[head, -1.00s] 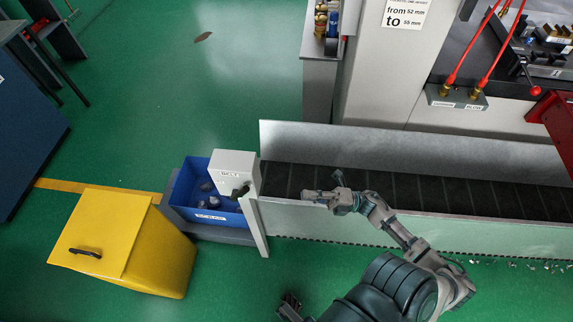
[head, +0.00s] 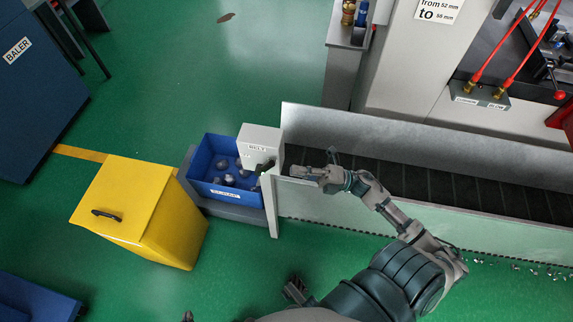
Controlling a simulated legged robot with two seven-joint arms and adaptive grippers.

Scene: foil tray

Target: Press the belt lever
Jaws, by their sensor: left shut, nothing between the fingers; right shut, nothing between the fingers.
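The grey box labelled BELT (head: 259,141) stands on a post at the left end of the conveyor. The black belt lever (head: 265,166) sticks out low on its front face. My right gripper (head: 297,171) is shut and empty, just to the right of the lever, over the conveyor's near side wall. A small gap shows between its fingertips and the lever. My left gripper (head: 294,288) is low in the picture, near the bottom edge, well below the box. Its arm is mostly hidden.
A blue bin (head: 212,183) with several grey lumps stands left of the post. A yellow lidded bin (head: 130,200) is further left. The conveyor (head: 430,185) runs right between metal side walls. A blue baler (head: 35,100) stands at far left.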

